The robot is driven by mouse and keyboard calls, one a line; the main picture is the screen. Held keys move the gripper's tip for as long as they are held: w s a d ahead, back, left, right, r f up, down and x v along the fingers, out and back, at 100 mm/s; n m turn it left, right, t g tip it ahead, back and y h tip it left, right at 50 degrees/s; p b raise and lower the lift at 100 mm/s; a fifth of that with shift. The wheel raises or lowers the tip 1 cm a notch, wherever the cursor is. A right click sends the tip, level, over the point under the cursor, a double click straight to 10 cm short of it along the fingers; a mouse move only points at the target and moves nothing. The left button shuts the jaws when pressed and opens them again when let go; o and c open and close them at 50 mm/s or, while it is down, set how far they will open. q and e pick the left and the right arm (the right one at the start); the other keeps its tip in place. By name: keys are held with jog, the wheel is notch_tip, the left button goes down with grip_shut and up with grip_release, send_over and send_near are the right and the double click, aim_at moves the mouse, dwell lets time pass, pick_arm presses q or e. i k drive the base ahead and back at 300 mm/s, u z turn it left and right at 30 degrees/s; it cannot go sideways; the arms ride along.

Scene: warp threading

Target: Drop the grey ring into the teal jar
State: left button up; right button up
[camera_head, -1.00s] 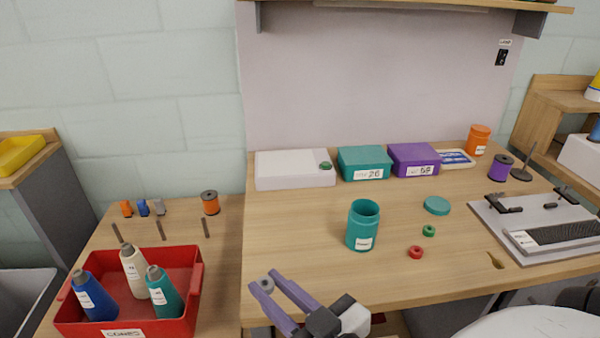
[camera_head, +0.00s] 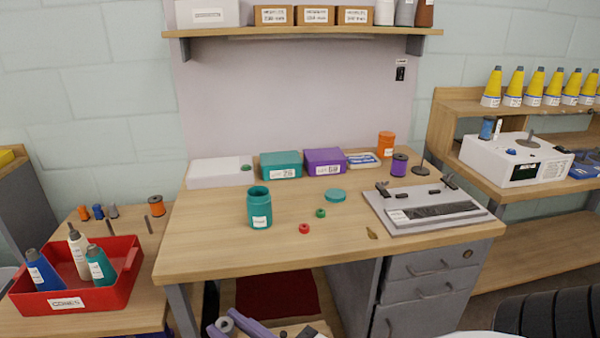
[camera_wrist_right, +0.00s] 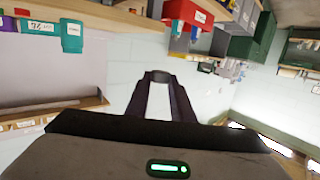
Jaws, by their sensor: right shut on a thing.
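The teal jar (camera_head: 260,213) stands upright and open on the table, left of centre in the head view. The grey ring (camera_head: 224,324) is between the fingertips of my right gripper (camera_head: 228,323), at the bottom edge of the head view. This gripper has purple fingers and is shut on the ring. In the picture it is below the table's front edge, apart from the jar. In the right wrist view the dark fingers (camera_wrist_right: 158,77) meet at the tips; the ring is hard to make out there. My left gripper is not in view.
A teal lid (camera_head: 335,195), a green ring (camera_head: 320,212) and a red ring (camera_head: 304,228) lie right of the jar. Teal and purple boxes (camera_head: 323,160) stand behind. Table in front of the jar is clear.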

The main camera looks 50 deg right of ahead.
aim_at(262, 222)
jog(key=z, duration=1.25)
